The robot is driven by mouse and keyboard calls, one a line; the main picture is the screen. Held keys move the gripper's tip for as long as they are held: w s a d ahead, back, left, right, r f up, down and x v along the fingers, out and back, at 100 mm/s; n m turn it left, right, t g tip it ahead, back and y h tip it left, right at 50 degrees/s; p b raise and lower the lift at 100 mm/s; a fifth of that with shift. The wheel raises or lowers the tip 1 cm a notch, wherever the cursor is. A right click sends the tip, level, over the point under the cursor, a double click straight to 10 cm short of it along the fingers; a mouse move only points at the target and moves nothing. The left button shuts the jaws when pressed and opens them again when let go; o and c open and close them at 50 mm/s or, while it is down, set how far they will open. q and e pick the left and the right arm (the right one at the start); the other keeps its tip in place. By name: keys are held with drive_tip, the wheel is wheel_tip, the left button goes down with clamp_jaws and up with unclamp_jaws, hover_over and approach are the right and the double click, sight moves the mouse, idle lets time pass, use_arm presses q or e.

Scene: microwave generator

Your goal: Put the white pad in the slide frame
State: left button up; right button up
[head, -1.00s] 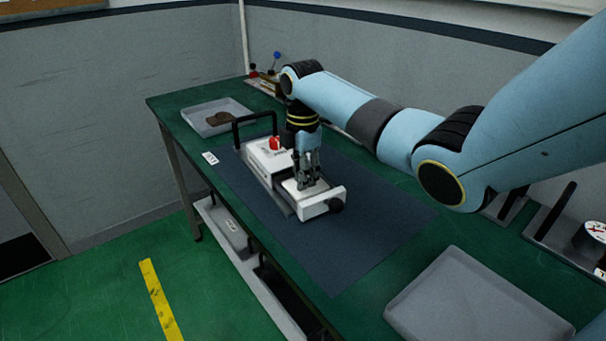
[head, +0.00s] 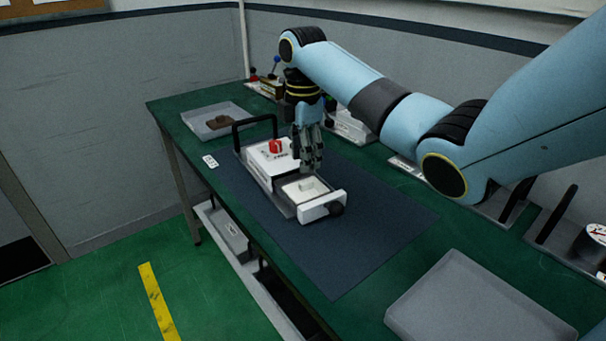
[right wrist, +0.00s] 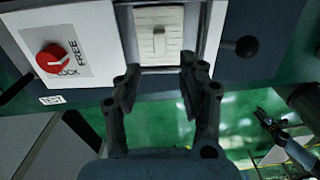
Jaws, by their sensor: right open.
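The white pad (head: 303,189) has a small raised tab on top. It lies in the slide frame (head: 322,205), which is drawn out from the white device and has a black knob on its front. The right wrist view shows the pad (right wrist: 159,35) between the frame's walls, looking flat and straight. My right gripper (head: 312,170) is open and empty, above and a little behind the pad. Its two fingers (right wrist: 158,85) show apart in the wrist view, with nothing between them. A small dark gripper (right wrist: 264,120), apparently my left, shows far off; its jaws are too small to read.
The device (head: 268,158) has a red knob and a black handle arch (head: 254,121). It stands on a dark mat (head: 350,240). A grey tray with a brown item (head: 240,110) is at the back left; an empty-looking grey tray (head: 475,300) is at front right.

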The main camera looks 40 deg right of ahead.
sight(303, 182)
wheel_tip(303, 182, up, 6)
drive_tip(key=shift+f, duration=0.1)
idle(0.6)
